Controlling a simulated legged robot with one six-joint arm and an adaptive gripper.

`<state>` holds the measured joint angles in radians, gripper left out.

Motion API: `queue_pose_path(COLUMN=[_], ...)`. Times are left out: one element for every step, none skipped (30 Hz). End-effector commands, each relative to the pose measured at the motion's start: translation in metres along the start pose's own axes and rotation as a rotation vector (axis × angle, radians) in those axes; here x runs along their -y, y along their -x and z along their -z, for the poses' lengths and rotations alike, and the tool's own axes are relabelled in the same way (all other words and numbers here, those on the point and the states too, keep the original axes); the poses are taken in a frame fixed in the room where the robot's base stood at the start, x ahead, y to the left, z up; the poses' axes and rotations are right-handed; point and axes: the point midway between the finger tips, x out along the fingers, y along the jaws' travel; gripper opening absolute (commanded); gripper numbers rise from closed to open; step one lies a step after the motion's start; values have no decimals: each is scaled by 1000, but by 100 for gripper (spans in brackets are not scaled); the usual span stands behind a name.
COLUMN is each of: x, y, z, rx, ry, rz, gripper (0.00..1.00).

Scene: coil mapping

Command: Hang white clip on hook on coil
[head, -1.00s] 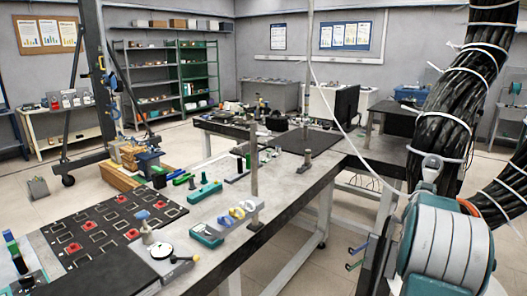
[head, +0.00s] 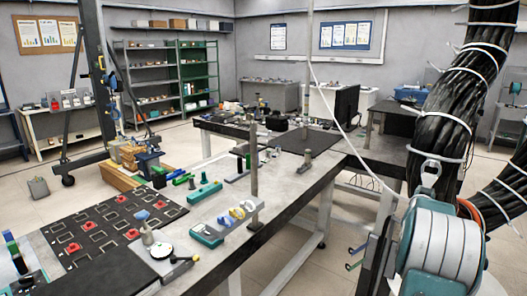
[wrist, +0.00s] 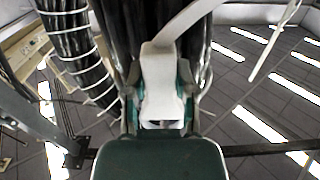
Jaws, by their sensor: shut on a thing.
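The coil (head: 450,110) is a thick black cable bundle with white ties at the right of the head view. It also fills the upper left and middle of the wrist view (wrist: 72,52). My gripper (wrist: 160,108), teal and dark green, is shut on the white clip (wrist: 160,80), a pale piece with a curved strap rising to the upper right. The clip stands directly in front of the coil; I cannot tell whether they touch. In the head view my teal and grey wrist stands beside the coil's lower part. I cannot make out the hook clearly.
A long workbench (head: 285,205) with tools and a dark slotted board (head: 105,225) lies to the left. A thin white cord (head: 345,132) slants down toward my wrist. A dark upright frame (head: 100,70) stands at the back left. Open floor lies beyond the bench.

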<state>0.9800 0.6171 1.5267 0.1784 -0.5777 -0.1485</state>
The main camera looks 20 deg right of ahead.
Motion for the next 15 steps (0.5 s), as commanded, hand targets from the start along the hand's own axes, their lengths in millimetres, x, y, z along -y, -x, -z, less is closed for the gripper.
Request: queue_pose_path(x=[0, 0, 0, 0, 0, 0, 0, 0, 0, 0, 0, 0, 0, 0, 0], y=[0, 0, 0, 0, 0, 0, 0, 0, 0, 0, 0, 0, 0, 0, 0], z=[0, 0, 0, 0, 0, 1, 1, 1, 1, 1, 1, 0, 0, 0, 0], rx=[-1, -1, -1, -1, -1, -1, -1, -1, -1, -1, -1, -1, -1, -1, -1], ry=[0, 0, 0, 0, 0, 0, 0, 0, 0, 0, 0, 0, 0, 0, 0], rz=[0, 0, 0, 0, 0, 0, 0, 0, 0, 0, 0, 0, 0, 0, 0], gripper=[0, 0, 0, 0, 0, 44, 58, 71, 75, 75, 75, 75, 75, 75, 75])
